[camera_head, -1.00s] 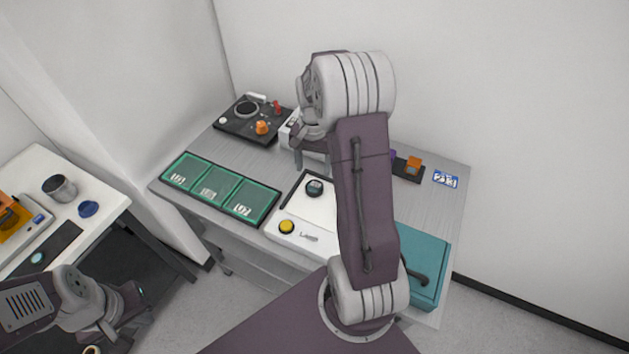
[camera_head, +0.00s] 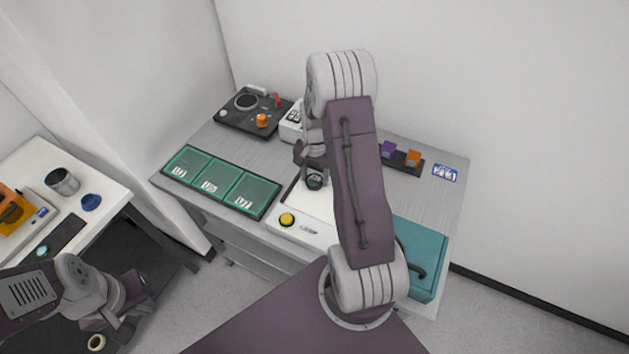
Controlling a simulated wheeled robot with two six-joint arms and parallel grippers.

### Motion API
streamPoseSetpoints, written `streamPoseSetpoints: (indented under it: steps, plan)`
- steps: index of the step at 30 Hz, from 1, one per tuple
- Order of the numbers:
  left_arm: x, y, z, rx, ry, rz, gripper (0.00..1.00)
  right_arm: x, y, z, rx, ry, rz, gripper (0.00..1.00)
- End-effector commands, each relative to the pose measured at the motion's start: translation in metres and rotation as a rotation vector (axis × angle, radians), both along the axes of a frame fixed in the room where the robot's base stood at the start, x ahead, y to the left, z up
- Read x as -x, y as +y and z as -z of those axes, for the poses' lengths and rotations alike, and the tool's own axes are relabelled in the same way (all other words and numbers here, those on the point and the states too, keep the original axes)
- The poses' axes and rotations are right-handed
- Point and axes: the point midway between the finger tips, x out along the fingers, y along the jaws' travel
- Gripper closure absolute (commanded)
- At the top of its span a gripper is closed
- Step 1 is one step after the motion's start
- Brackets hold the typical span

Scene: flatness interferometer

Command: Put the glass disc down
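A dark round piece with a paler top (camera_head: 314,182) is at the white lamp unit (camera_head: 309,207) on the grey bench. I cannot tell whether this is the glass disc or whether it is held. My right gripper (camera_head: 313,172) points down at this piece; its fingers are mostly hidden behind my arm and too small to read. A small teal disc (camera_head: 42,251) lies on a dark mat on the white table at left. My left gripper (camera_head: 136,304) hangs low at the left, away from both tables; its finger gap is unclear.
Three green trays (camera_head: 210,180) lie left of the lamp unit, which has a yellow button (camera_head: 287,220). A black device with an orange knob (camera_head: 253,112) stands at the back left. A teal box (camera_head: 425,252) is at right. A metal cup (camera_head: 62,181) stands on the white table.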

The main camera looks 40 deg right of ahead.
Motion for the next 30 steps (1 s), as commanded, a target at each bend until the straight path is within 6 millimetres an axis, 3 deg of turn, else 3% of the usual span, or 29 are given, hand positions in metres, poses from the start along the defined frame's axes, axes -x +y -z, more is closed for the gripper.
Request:
streamPoseSetpoints:
  steps: [2,3,11,18,30]
  plan:
    - [0.000,0.000,0.000,0.000,0.000,0.000,1.00,0.000,0.000,0.000,0.000,0.000,0.000,0.92]
    - [0.000,0.000,0.000,0.000,0.000,0.000,1.00,0.000,0.000,0.000,0.000,0.000,0.000,0.99]
    - [0.000,0.000,0.001,0.000,0.000,0.000,1.00,-0.001,0.000,-0.005,0.000,-0.001,0.000,0.99]
    - [0.000,0.000,0.010,0.000,0.000,0.000,1.00,-0.002,-0.001,-0.042,0.003,-0.007,0.000,0.99]
    - [0.000,0.000,0.019,0.000,0.000,0.000,1.00,-0.007,-0.092,-0.094,0.002,-0.003,0.004,0.99]
